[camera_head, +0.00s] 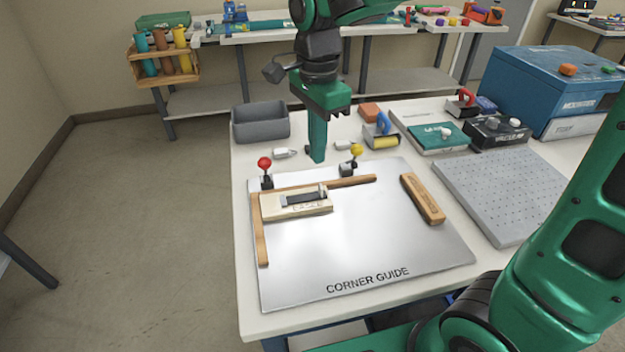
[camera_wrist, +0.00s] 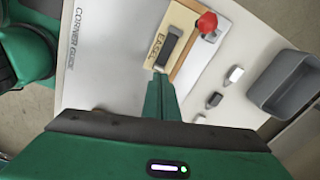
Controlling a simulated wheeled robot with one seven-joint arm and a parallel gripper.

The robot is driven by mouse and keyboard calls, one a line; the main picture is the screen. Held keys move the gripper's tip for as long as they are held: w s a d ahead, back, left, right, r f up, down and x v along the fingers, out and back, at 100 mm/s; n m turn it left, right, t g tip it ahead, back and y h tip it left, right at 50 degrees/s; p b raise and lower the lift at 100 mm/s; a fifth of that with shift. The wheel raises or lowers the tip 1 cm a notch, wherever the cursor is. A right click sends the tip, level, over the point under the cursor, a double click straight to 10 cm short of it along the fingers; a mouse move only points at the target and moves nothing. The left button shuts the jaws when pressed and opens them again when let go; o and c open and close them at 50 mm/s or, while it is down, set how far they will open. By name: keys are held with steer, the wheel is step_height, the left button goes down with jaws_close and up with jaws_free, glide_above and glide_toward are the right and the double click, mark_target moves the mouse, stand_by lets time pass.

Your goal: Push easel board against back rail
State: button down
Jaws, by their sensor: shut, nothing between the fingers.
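The easel board (camera_head: 318,209) is a small cream board with a dark raised handle. It lies flat in the rear left part of the silver corner guide plate (camera_head: 365,245). Its back edge lies along the wooden back rail (camera_head: 352,182); I cannot tell whether they touch. Its left end is close to the wooden left rail (camera_head: 261,235). The board also shows in the wrist view (camera_wrist: 152,58), with the rail beside it. My gripper (camera_head: 317,158) is shut and empty, pointing down above the rear of the plate. In the wrist view its fingertips (camera_wrist: 160,78) appear near the board's end.
A red-knobbed clamp (camera_head: 265,172) and a yellow-knobbed clamp (camera_head: 351,161) stand at the back rail. A loose wooden block (camera_head: 423,198) lies on the plate's right. A grey bin (camera_head: 260,122) stands behind left; a perforated grey board (camera_head: 505,190) lies right. The plate's front is clear.

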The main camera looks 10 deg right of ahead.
mark_target(313, 192)
steer(key=a+m, duration=0.1)
steer(key=a, duration=0.4)
step_height(313, 192, down, 10)
steer(key=shift+w+d+r, duration=0.15)
steer(key=shift+w+d+f, duration=0.1)
steer(key=shift+w+d, duration=0.05)
steer(key=shift+d, duration=0.4)
steer(key=shift+w+d+f, duration=0.1)
steer(key=shift+d, duration=0.4)
steer(key=shift+w+d, duration=0.2)
steer(key=shift+d, duration=0.75)
steer(key=shift+w+d, duration=0.25)
steer(key=shift+d, duration=0.8)
